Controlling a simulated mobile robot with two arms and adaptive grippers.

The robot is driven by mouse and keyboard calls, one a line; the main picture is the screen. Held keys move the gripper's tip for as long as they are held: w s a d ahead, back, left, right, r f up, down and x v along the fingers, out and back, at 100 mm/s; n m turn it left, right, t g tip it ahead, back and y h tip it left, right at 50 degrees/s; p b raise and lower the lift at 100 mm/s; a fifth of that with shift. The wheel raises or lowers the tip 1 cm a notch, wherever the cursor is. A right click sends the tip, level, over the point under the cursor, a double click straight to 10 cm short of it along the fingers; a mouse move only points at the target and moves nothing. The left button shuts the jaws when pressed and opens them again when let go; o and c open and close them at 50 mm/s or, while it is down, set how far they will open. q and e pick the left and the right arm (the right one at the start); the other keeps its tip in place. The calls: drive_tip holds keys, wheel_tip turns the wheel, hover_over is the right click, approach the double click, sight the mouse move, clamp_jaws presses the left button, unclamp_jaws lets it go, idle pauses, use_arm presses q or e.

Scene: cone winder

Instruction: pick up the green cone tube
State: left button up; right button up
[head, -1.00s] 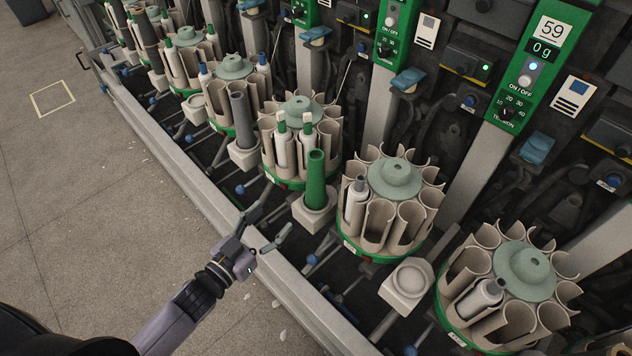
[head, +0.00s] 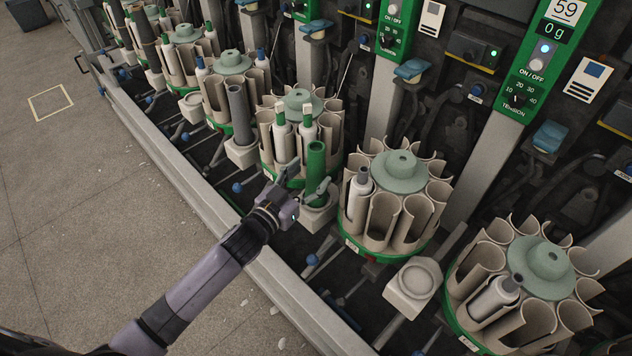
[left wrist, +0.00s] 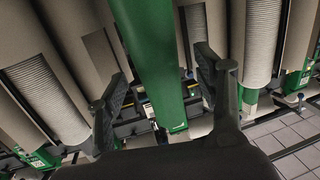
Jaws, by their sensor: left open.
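The green cone tube (head: 315,166) stands upright on a pale square holder (head: 318,217) in front of the drums of the winder. My left gripper (head: 307,184) is open and sits low at the tube, one finger on each side of it. In the left wrist view the green tube (left wrist: 152,60) runs down between the two spread fingers of the left gripper (left wrist: 168,95). I cannot tell whether a finger touches it. My right gripper is not in view.
A drum with white bobbins (head: 283,135) stands close behind and left of the tube. Another drum (head: 398,172) is close on the right. A grey tube (head: 239,115) stands to the left. An empty holder (head: 415,280) is at the lower right. A long metal rail (head: 185,190) runs along the front.

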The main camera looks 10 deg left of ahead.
sight(311, 175)
use_arm(q)
drive_tip(key=x, duration=0.3)
drive_tip(key=shift+w+d+f+b, duration=0.1)
drive_tip(key=shift+d+b, duration=0.05)
drive_tip(key=shift+b, duration=0.25)
drive_tip(key=c, duration=1.2)
drive_tip(key=shift+o, duration=0.2)
